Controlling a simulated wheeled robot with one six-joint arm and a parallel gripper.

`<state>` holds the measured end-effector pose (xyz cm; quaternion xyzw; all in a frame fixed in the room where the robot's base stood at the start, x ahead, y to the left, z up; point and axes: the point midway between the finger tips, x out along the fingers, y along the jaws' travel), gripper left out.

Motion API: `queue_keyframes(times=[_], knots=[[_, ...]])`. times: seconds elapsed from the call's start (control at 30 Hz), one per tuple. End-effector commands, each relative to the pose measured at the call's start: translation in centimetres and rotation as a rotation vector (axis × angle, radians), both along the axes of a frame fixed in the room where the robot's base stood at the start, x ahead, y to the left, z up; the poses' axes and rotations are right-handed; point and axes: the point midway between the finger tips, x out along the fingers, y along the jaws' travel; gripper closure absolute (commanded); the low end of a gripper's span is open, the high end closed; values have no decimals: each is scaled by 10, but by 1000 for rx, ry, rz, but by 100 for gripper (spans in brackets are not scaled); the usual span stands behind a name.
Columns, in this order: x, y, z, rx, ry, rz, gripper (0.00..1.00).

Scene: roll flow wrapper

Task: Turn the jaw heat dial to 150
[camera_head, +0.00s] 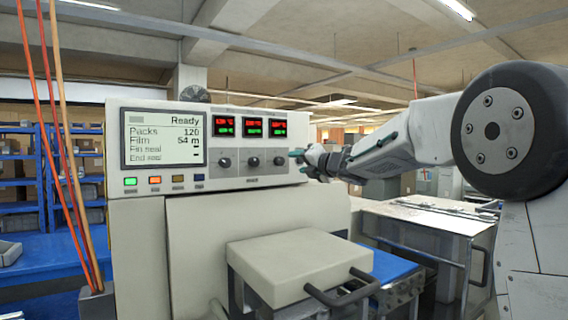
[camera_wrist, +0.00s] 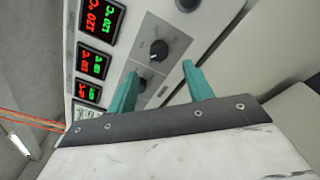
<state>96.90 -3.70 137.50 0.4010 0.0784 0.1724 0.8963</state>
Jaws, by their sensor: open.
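Three black dials sit in a row on the machine's front panel, under three red-and-green displays: a left dial (camera_head: 224,162), a middle dial (camera_head: 252,161) and a right dial (camera_head: 279,160). Their labels are too small to read, so I cannot tell which is jaw heat. My gripper (camera_head: 298,157) is just right of the right dial, its teal fingers open and empty. In the wrist view the near dial (camera_wrist: 159,50) appears between and beyond the fingertips, apart from them. Another dial (camera_wrist: 142,82) is partly hidden by the left finger. The near display (camera_wrist: 100,19) reads 120 °C in red and green.
A screen (camera_head: 164,138) reading "Ready" and several coloured buttons (camera_head: 155,180) are at the panel's left. A cream cover with a dark handle (camera_head: 343,290) juts out below the panel. Orange cables (camera_head: 62,150) hang at the left.

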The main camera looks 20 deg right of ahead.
Motion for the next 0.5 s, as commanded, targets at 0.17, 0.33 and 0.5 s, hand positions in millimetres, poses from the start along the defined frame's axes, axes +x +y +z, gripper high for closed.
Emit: queue_keyframes(times=[0.17,0.33,0.5], knots=[[18,10,-1,-24,-12,23,49],[44,22,-2,-23,-10,23,49],[64,30,-1,-21,-11,20,49]])
